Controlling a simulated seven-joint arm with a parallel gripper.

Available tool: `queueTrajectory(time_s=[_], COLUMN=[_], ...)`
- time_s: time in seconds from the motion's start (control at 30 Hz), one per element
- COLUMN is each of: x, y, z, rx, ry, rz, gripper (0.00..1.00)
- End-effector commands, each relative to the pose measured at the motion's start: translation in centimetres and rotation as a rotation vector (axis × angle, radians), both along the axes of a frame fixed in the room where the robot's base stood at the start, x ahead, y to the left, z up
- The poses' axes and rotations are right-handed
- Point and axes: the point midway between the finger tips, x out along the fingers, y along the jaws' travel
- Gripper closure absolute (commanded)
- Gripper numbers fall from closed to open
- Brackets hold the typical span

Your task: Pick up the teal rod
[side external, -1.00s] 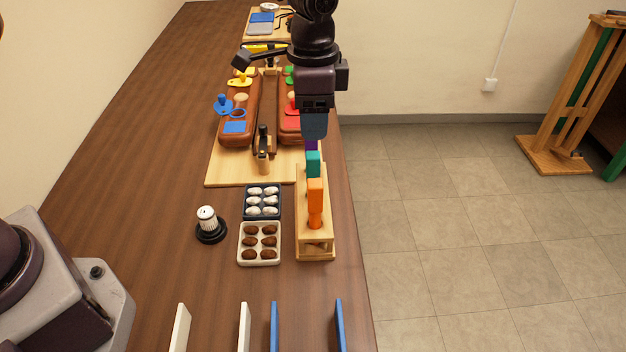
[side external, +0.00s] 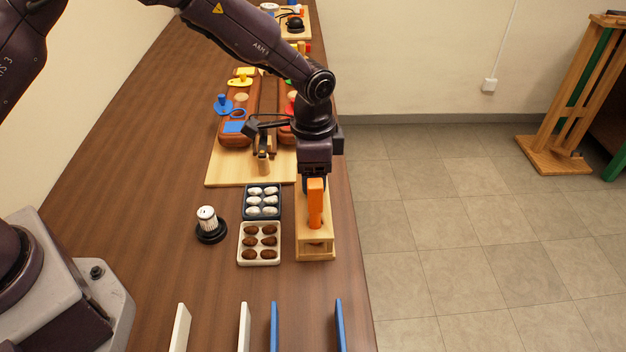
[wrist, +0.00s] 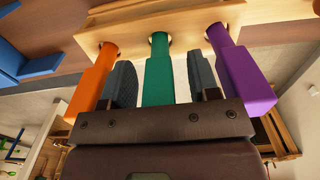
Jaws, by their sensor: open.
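The teal rod (wrist: 159,75) stands in the wooden rack (wrist: 190,22) between the orange rod (wrist: 93,83) and the purple rod (wrist: 243,72) in the wrist view. My gripper (wrist: 161,75) is open, with one dark finger on each side of the teal rod and a visible gap at each side. In the side external view my gripper (side external: 315,184) is low over the rack (side external: 316,240), just behind the orange rod (side external: 315,204). The teal and purple rods are hidden there.
A tray of brown egg-shaped pieces (side external: 260,243) and a tray of white ones (side external: 263,202) stand left of the rack. A white-topped knob on a black base (side external: 208,225) is further left. Upright white and blue panels (side external: 274,327) stand in front. The table's edge is close on the right.

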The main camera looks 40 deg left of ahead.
Motion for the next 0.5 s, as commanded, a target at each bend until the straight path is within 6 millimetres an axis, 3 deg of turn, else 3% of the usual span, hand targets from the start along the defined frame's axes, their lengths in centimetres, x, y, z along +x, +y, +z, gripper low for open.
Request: queueTrajectory(time_s=[0.1,0.33,0.5], x=[0.02,0.02,0.04], y=[-0.01,-0.01,-0.01], z=[0.05,0.08,0.11], rx=[-0.001,-0.001,-0.001], ry=[-0.001,-0.001,-0.001], rz=[0.000,0.000,0.000], gripper=[0.47,1.00,1.00])
